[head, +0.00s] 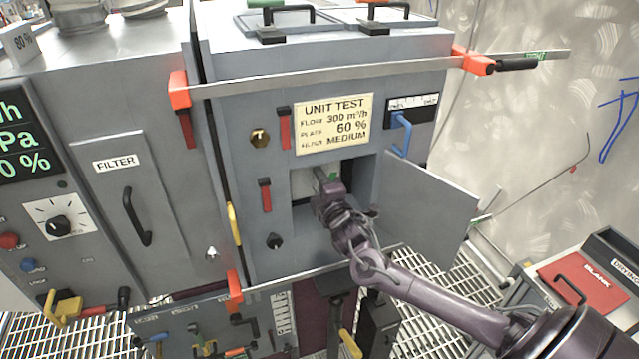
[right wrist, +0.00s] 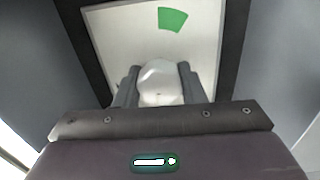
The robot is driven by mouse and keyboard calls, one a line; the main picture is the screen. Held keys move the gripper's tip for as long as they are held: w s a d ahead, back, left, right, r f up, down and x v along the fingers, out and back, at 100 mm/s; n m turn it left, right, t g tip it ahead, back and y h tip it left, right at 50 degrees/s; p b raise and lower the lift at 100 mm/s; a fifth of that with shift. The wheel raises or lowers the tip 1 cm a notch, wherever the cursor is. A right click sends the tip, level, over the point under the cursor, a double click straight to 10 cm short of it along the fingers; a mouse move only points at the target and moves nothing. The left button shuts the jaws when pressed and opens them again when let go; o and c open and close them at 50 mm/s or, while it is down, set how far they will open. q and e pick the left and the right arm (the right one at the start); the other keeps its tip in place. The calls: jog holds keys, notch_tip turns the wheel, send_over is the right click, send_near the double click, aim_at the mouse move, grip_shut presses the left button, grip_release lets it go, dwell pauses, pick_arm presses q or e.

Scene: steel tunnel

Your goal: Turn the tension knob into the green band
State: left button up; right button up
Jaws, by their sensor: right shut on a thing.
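My right gripper (head: 326,184) reaches into an open square recess in the front of the grey cabinet. In the right wrist view its two fingers (right wrist: 158,88) are shut on the sides of a pale rounded knob (right wrist: 158,78). The knob sits in front of a white dial plate (right wrist: 118,38). The green band (right wrist: 172,19) is a patch on the plate, beyond the knob and slightly right of it. In the head view the gripper covers the knob, and part of the plate (head: 301,182) shows. I cannot tell where the knob points. My left gripper is not in view.
The recess door (head: 425,205) hangs open to the right, close beside my right arm. A sign (head: 334,124) is above the recess. A flat bar (head: 330,76) crosses the cabinet above, and another (head: 310,275) below.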

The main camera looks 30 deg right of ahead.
jog(key=o, duration=1)
jog(key=b+v, duration=0.1)
jog(key=v, duration=0.6)
jog(key=shift+s, duration=0.4)
